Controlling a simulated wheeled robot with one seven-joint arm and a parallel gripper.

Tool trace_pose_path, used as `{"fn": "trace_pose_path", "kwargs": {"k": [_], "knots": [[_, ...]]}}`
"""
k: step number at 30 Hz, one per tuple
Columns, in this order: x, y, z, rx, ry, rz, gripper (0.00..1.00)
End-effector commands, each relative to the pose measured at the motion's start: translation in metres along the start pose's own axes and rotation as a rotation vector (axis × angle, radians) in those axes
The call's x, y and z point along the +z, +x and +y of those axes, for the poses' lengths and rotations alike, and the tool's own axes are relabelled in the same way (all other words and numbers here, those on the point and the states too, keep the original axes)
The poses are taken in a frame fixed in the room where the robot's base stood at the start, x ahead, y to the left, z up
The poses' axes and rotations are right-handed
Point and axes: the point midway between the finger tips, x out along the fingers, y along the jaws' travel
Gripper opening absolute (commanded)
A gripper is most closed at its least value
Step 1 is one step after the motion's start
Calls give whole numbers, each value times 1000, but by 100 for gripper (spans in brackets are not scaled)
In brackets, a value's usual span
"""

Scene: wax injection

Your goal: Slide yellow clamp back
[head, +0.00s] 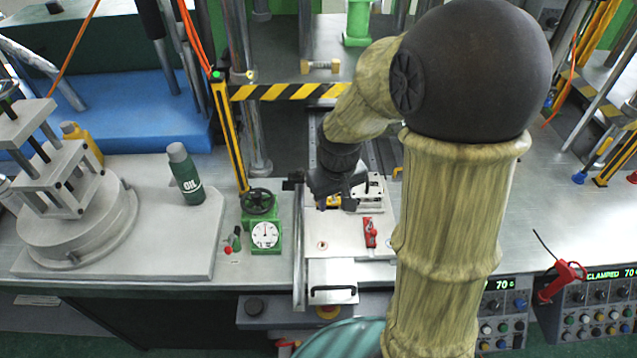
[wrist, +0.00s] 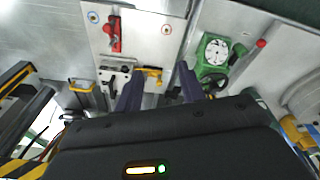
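The yellow clamp (wrist: 151,73) is a small yellow piece on the light plate, beside a grey metal block (wrist: 117,79) in the wrist view. My gripper (wrist: 160,67) is open. Its two dark fingers stand apart, with the clamp's yellow part showing between the fingertips, nearer the left finger. I cannot tell whether that finger touches it. In the head view my gripper (head: 336,196) is low over the plate, and a bit of the yellow clamp (head: 333,202) shows under it. The fingers hide the rest.
A red toggle clamp (head: 370,232) sits on the plate in front of the grey block. A drawer handle (head: 333,290) is at the front. A yellow-black bar (head: 289,91) crosses behind.

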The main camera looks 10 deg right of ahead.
Motion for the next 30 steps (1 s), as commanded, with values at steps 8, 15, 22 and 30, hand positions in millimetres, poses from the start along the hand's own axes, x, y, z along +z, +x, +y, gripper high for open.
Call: {"fn": "trace_pose_path", "kwargs": {"k": [8, 15, 22, 30], "knots": [[-100, -4, 19, -29, -221, -84, 39], [-158, 4, 38, -64, -351, -130, 39], [-169, 8, 43, -73, -382, -141, 39], [-168, 9, 43, -72, -381, -141, 39]]}}
